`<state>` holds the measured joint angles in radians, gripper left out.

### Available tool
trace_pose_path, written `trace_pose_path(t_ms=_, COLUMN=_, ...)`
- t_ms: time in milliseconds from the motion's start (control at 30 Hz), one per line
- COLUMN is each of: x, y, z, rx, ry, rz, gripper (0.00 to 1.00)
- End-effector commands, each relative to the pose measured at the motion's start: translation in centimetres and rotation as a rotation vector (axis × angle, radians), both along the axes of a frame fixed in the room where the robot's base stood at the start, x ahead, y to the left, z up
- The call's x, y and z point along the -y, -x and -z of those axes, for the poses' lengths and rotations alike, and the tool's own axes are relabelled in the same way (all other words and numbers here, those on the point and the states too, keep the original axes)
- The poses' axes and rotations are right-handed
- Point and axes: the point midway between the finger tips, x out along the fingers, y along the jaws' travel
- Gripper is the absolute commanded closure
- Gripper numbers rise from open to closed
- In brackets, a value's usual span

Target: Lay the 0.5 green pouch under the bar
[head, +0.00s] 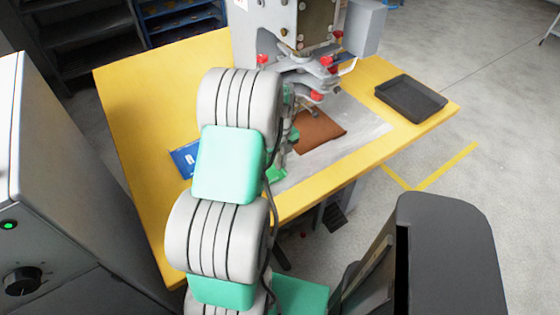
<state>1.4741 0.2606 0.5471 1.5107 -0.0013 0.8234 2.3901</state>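A small patch of bright green (277,175) shows low beside my arm, near the front of the yellow table. It looks like part of the green pouch, but my arm hides most of it and no label can be read. The welding machine (300,60) stands at the back of the table, with grey bar-like arms and red knobs over the work area. A brown pouch (318,130) lies flat on a pale sheet in front of the machine. My gripper (288,140) is mostly hidden behind my arm, so its fingers and any hold cannot be made out.
A blue pouch or packet (185,158) lies on the yellow table (130,110), left of my arm. A dark empty tray (410,97) sits at the table's right end. A grey cabinet (60,190) stands at the left, and shelves (85,45) stand behind.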

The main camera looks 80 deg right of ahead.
Motion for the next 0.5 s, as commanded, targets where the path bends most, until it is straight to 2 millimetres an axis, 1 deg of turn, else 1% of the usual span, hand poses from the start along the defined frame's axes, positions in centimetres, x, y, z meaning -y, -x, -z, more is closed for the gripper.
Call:
trace_pose_path(t_ms=133, x=-0.03, y=0.01, z=0.46, rx=0.000, ry=-0.001, rz=0.000, gripper=1.00)
trace_pose_path(t_ms=200, x=-0.03, y=0.00, z=0.33, rx=0.000, ry=0.000, rz=0.000, gripper=0.92)
trace_pose_path(t_ms=400, x=-0.03, y=0.01, z=0.31, rx=0.000, ry=-0.001, rz=0.000, gripper=0.75)
trace_pose_path(t_ms=500, x=-0.03, y=0.01, z=0.31, rx=0.000, ry=-0.001, rz=0.000, gripper=0.75)
